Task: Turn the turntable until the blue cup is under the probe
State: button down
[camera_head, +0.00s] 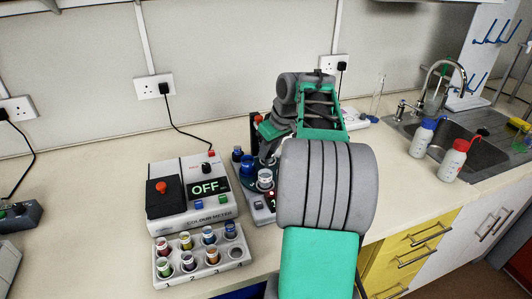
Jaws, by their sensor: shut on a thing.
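The dark green turntable (248,184) stands on its grey base beside the colour meter, partly hidden by my arm. A blue cup (247,164) is on its left side. A darker blue cup (237,153) is behind that one, and a pale cup (265,179) is at the front. A black upright (254,124) with a red part rises behind; the probe tip cannot be made out. My gripper (267,149) points down over the turntable's far right side. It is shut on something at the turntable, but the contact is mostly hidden.
The colour meter (181,212), reading OFF, stands left of the turntable. A rack (203,261) with several colored cups is in front of it. Two bottles (422,138) (453,160) stand by the sink (478,150) at right.

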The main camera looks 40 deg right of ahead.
jog(key=shift+a+m+h+b, duration=0.15)
jog(key=shift+m+h+b, duration=0.8)
jog(key=shift+m, duration=1.05)
jog(key=shift+w+a+m+g+h+b, duration=0.1)
jog(key=shift+m+g+h+b, duration=0.25)
jog(key=shift+m, duration=1.05)
jog(key=shift+w+a+r+m+g+h+p, duration=0.1)
jog(key=shift+m+g+h+p, duration=0.35)
jog(key=shift+m, duration=1.25)
jog(key=shift+m+g+h+p, duration=0.3)
jog(key=shift+m+p, duration=0.45)
jog(key=shift+m, duration=0.25)
jog(key=shift+m+p, duration=0.3)
jog(key=shift+m, duration=0.3)
jog(key=c, duration=1.1)
grip_release()
jog(key=shift+c, duration=0.2)
